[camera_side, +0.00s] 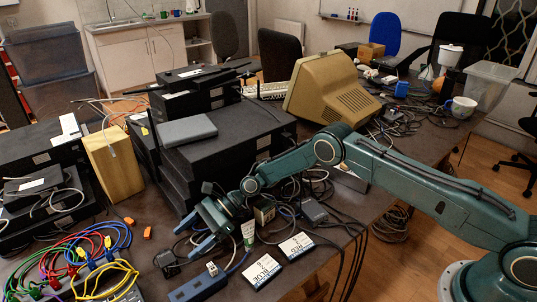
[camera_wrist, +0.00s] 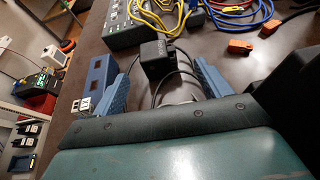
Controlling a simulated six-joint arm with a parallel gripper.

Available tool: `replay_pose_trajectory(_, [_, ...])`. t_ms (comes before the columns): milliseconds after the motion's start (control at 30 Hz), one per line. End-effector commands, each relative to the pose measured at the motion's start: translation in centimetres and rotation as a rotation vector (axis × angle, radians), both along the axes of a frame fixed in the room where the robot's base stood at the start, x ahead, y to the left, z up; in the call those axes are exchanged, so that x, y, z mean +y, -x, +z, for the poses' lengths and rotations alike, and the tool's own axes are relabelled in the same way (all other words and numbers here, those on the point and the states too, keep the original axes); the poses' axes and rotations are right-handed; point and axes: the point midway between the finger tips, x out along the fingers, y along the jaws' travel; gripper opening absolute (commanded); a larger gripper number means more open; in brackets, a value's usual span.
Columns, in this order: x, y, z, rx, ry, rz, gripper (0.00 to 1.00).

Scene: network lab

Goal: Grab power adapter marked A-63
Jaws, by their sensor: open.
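A black power adapter (camera_wrist: 157,60) with a cable lies on the dark table, between and just past my gripper's fingertips in the wrist view. A black block that looks like the same adapter (camera_side: 167,262) shows in the side view near the fingers. No A-63 marking can be read in either view. My gripper (camera_side: 188,240) is open and empty, its two blue fingers pointing to the lower left. In the wrist view my gripper (camera_wrist: 168,62) has one finger on each side of the adapter, with visible gaps.
A blue power strip (camera_side: 200,286) lies close beside the fingers, with a white plug (camera_side: 213,269) on it. Coloured cables (camera_side: 90,255) and orange connectors (camera_side: 147,233) lie left; black equipment (camera_side: 215,150) is stacked behind.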

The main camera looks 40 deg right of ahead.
Motion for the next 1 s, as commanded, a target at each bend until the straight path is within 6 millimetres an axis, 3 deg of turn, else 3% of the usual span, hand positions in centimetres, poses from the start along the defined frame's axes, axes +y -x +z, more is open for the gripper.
replay_pose_trajectory(200, [2.2, 0.0, -1.0, 0.001, 0.001, 0.002, 0.76])
replay_pose_trajectory(633, [3.2, 0.0, -1.3, 0.000, 0.001, 0.001, 0.76])
replay_pose_trajectory(1000, [6.7, 0.0, -2.7, 0.000, 0.002, 0.001, 0.76])
